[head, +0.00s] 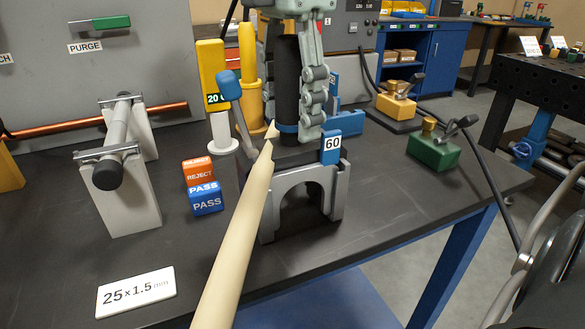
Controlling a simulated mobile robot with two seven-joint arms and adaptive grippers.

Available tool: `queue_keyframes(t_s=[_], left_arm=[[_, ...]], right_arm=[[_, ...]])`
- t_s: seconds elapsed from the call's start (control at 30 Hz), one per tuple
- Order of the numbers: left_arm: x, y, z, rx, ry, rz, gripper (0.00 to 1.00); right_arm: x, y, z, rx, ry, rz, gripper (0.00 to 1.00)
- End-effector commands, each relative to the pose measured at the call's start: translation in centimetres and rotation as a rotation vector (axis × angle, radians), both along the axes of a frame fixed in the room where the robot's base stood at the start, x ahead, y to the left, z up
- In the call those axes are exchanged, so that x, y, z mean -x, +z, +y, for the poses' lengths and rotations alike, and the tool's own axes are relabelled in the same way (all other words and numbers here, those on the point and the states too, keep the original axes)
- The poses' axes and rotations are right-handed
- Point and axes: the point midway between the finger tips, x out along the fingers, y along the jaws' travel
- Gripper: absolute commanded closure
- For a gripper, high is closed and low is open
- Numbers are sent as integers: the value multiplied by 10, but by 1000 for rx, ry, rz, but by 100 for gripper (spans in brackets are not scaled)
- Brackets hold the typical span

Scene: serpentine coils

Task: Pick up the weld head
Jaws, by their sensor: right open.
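The weld head (287,80) appears to be the upright dark cylinder with a blue band near its lower end. It stands at a grey arched stand (338,190) with a blue "60" tag on the dark bench. My right gripper (290,118) comes down from the top, with its fingers on either side of the dark cylinder. The gripper is open; whether a finger touches the cylinder cannot be told. The lower end of the weld head is partly hidden by a long beige tapered piece (235,235) in the foreground. My left gripper is not in view.
A grey stand with a roller (125,190) is at the left. REJECT (198,171) and PASS (206,198) blocks sit near the middle. Yellow posts (248,70) and a blue-knobbed lever (228,85) crowd the left side. A green block (433,150) is at the right; the front right bench is clear.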

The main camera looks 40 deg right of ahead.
Motion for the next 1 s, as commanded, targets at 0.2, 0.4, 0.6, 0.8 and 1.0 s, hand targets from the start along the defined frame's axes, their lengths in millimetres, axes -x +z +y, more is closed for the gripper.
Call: queue_keyframes(t_s=[0.2,0.4,0.6,0.8,1.0], left_arm=[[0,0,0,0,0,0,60],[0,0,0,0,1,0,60],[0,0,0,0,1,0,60],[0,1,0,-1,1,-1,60],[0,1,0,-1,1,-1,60]], right_arm=[[0,0,0,0,0,0,65],[0,1,0,0,0,0,90],[0,1,0,-1,0,0,100],[-1,3,0,-2,0,-5,100],[-1,4,0,-2,-1,-5,100]])
